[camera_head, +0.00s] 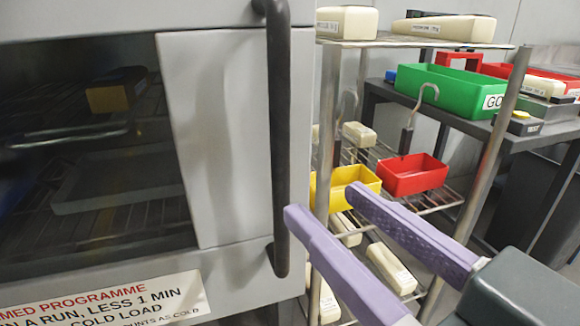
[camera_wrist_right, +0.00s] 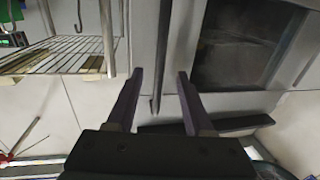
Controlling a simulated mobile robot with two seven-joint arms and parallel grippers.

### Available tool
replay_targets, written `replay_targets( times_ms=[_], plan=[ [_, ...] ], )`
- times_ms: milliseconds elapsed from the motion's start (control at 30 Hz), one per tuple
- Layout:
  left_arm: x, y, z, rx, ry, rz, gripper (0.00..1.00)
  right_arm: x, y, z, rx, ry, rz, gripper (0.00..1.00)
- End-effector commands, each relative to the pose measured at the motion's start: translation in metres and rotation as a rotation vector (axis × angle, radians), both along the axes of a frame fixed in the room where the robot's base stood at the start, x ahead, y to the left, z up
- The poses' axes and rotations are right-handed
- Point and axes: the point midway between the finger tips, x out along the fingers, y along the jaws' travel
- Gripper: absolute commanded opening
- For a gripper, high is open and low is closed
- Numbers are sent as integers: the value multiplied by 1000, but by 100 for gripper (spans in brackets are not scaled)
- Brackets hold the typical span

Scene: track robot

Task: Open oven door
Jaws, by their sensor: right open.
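The oven door (camera_head: 230,140) is light grey with a dark glass window (camera_head: 90,140); it looks shut. Its long dark vertical handle (camera_head: 279,130) runs down the door's right side. My right gripper (camera_head: 320,199), with two purple fingers, is open and empty at the handle's lower part. In the head view one fingertip overlaps the handle's right edge. In the right wrist view the handle (camera_wrist_right: 161,50) lines up between the fingers of the right gripper (camera_wrist_right: 160,74); whether it lies within their reach I cannot tell. My left gripper is not in view.
A wire rack (camera_head: 325,130) right of the oven holds a yellow bin (camera_head: 342,182), a red bin (camera_head: 412,176) and pale blocks. Farther right, a dark table (camera_head: 450,118) carries a green bin (camera_head: 455,90). A printed label (camera_head: 110,300) is below the window.

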Motion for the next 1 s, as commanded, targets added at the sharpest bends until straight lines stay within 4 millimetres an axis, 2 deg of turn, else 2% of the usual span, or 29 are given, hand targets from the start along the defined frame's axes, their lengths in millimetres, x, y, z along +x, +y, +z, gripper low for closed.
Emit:
replay_targets(
  times_ms=[300, 500, 867, 1000],
  plan=[
    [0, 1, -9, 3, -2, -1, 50, 50, 28, 1, 2, -2, 0, 52],
    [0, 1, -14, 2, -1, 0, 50, 72, 40, 1, 1, 0, 0, 52],
    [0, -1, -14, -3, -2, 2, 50, 78, 44, 1, 0, 2, 0, 52],
    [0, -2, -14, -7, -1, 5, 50, 78, 44, 1, 0, 2, 0, 39]
  ],
)
